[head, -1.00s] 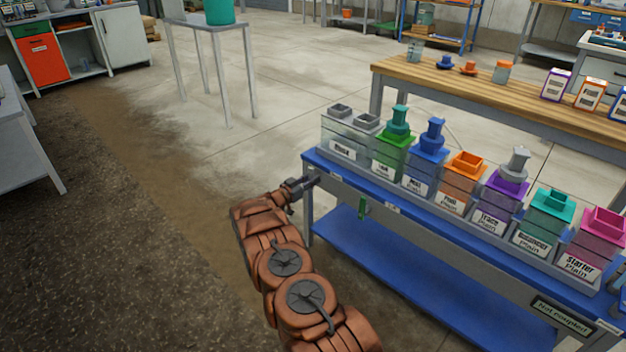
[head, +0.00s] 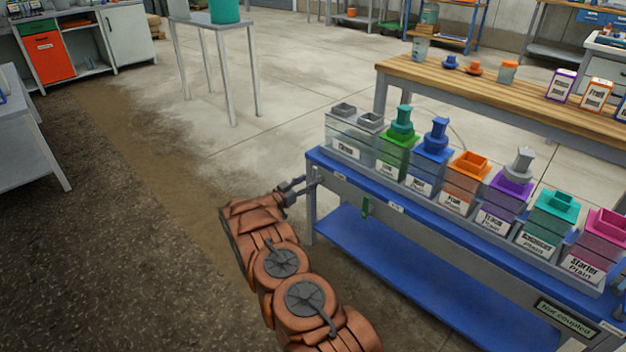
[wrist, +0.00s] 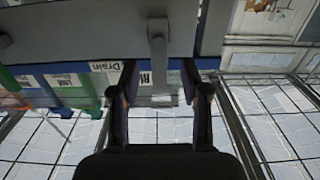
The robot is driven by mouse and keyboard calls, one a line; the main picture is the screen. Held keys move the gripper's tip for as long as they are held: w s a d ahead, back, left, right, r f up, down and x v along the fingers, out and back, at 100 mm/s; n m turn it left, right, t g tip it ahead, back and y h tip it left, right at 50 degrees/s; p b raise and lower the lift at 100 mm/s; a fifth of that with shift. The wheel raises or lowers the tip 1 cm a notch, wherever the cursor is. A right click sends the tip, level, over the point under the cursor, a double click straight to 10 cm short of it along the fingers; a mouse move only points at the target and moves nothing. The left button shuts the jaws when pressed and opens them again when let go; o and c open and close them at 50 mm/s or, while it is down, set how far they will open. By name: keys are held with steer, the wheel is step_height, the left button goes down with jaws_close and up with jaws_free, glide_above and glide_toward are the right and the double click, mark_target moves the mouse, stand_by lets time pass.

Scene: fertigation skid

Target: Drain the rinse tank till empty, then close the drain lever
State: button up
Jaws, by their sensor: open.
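The rinse tank (head: 355,135) is the clear, grey-topped tank at the left end of the blue bench; its liquid level is not clear. My gripper (head: 312,183) is at the bench's left end, below that tank. A "Drain" label (wrist: 103,66) is just left of the lever. The outlet is not clearly visible.
Several coloured-lid tanks (head: 470,168) line the blue bench (head: 415,262) to the right. A green tag (head: 366,207) hangs at its front. A wooden-topped table (head: 480,85) stands behind. Open floor (head: 240,150) lies left of the bench.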

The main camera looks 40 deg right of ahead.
steer(key=a, duration=0.7)
steer(key=shift+s+a, duration=0.2)
steer(key=shift+s, duration=0.25)
